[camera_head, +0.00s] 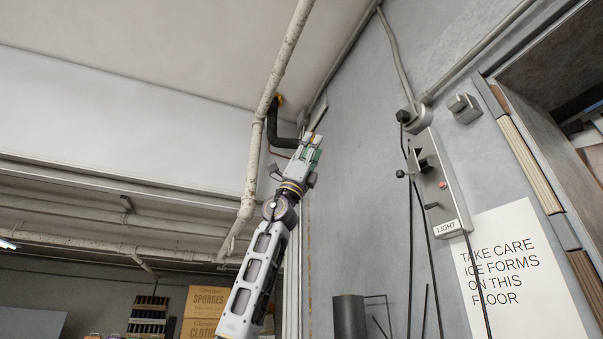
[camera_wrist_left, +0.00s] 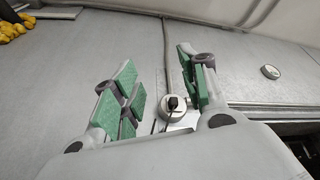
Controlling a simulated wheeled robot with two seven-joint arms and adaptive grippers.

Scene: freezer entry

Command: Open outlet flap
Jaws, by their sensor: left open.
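A round pale outlet housing (camera_head: 420,117) is on the grey wall, with a black plug (camera_head: 403,116) at its left side. The housing (camera_wrist_left: 181,115) and plug (camera_wrist_left: 173,102) also show in the left wrist view, low between the fingers and beyond them. I cannot make out a separate flap or its state. My left gripper (camera_head: 313,145) is raised, left of the outlet in the head view. Its green-padded fingers stand apart and empty in the left wrist view (camera_wrist_left: 158,65). My right gripper is not in view.
A grey LIGHT panel (camera_head: 437,185) hangs below the outlet, with dark cables beside it. A small grey box (camera_head: 464,108) is to its right, near the doorway. A pale vertical pipe (camera_head: 258,130) and a black bent pipe (camera_head: 275,128) are near my left gripper.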

